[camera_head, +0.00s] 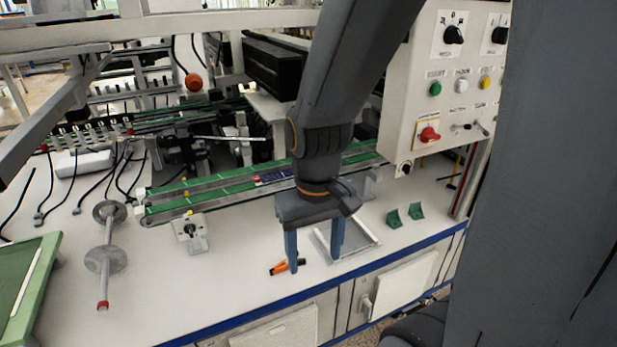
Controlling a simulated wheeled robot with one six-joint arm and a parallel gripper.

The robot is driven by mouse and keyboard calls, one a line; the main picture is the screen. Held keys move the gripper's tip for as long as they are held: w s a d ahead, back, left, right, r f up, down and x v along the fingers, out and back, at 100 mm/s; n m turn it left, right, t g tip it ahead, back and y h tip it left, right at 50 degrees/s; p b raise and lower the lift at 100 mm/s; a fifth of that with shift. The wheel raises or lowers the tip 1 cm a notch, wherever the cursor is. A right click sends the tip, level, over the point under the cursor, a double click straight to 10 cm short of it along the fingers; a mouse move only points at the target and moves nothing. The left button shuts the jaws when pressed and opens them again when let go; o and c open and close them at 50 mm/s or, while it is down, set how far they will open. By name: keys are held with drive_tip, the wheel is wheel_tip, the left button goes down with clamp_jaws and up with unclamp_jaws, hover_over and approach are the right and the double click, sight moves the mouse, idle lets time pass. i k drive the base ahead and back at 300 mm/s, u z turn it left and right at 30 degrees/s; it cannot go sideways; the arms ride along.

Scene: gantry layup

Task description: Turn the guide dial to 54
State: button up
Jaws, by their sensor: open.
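My gripper (314,264) points down over the front of the white bench, with its two blue fingers wide apart and nothing visibly held between them. A small square plate with a dark round knob (189,230) stands at the front of the green conveyor, left of my gripper. It may be the guide dial, but its numbers are too small to read. Two black rotary knobs sit on the control panel: one knob (453,35) at its upper middle and another knob (500,36) at the right. Their markings are also unreadable.
An orange-and-black tool (283,267) lies by the left finger. A shallow metal tray (366,240) lies beside the right finger. A spool with discs (106,262) lies at the left. The bench (215,290) is clear front left of my gripper.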

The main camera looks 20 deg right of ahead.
sight(190, 229)
drive_tip(key=z, duration=1.65)
drive_tip(key=k, duration=0.95)
drive_tip(key=u, duration=1.7)
